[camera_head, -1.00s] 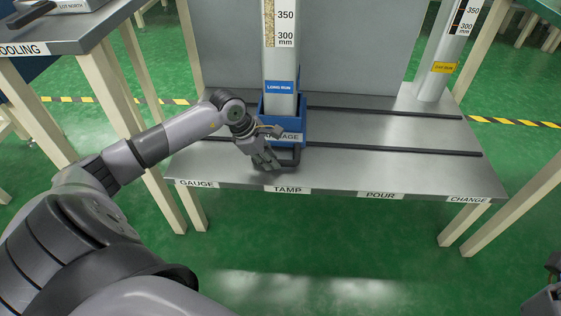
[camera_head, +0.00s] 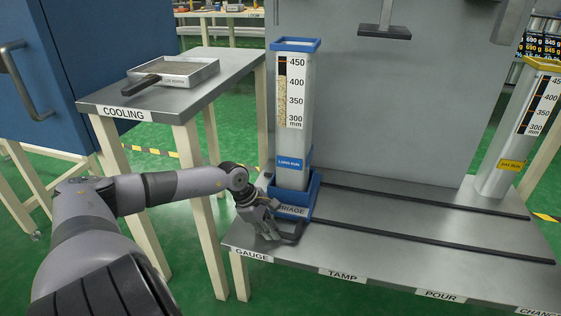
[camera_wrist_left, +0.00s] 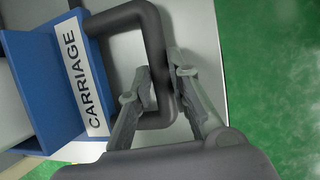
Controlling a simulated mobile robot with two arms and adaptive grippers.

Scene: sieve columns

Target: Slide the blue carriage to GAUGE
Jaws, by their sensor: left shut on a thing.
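The blue carriage (camera_head: 299,200) sits at the left end of the bench rails, behind the GAUGE label (camera_head: 254,254). My left gripper (camera_head: 268,232) is at the carriage's front. In the left wrist view the fingers (camera_wrist_left: 160,95) are shut on the carriage's dark handle (camera_wrist_left: 150,30), beside the CARRIAGE label. My right gripper is not in view.
Dark rails (camera_head: 420,235) run right along the bench, with clear room past the TAMP (camera_head: 342,275) and POUR labels. A yellow-rimmed column (camera_head: 515,130) stands at the right. The COOLING table (camera_head: 185,95) with a tray stands at the left.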

